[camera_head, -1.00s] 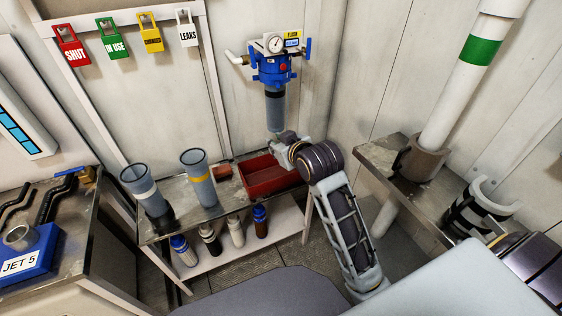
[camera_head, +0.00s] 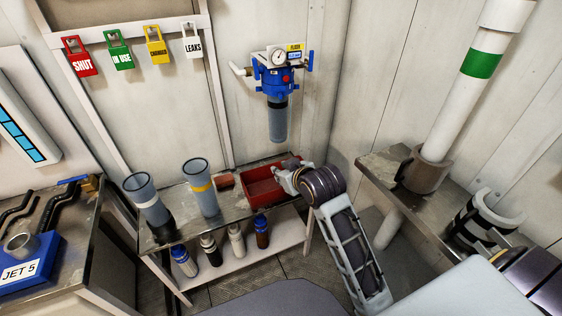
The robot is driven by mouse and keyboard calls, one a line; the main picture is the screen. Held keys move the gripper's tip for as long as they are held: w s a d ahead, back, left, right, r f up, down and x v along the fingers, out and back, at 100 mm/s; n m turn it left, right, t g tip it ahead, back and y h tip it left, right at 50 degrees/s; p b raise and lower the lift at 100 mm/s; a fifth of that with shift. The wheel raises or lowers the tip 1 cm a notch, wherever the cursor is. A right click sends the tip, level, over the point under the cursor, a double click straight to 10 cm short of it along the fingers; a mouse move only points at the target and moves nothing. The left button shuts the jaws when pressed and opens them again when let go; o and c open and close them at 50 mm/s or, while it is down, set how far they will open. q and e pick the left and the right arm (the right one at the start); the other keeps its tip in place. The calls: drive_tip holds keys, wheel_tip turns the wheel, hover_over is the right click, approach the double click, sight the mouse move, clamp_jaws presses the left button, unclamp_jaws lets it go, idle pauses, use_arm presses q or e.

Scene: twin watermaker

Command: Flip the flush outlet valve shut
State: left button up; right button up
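The blue filter unit (camera_head: 275,82) hangs on the back wall with a round gauge (camera_head: 278,57) and a clear grey bowl (camera_head: 277,122). A blue lever (camera_head: 310,61) stands roughly upright at its right side, beside a small yellow-and-blue label (camera_head: 295,51) too small to read surely. A white pipe (camera_head: 238,69) joins on the left. I cannot tell for sure which valve is the flush outlet.
The red tray (camera_head: 262,197), two grey cylinders (camera_head: 202,190) and several bottles (camera_head: 262,232) occupy the low bench. Padlock tags (camera_head: 118,54) hang at upper left.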

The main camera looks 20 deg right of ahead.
use_arm(q)
drive_tip(key=shift+r, duration=0.15)
use_arm(e)
drive_tip(key=shift+r, duration=0.1)
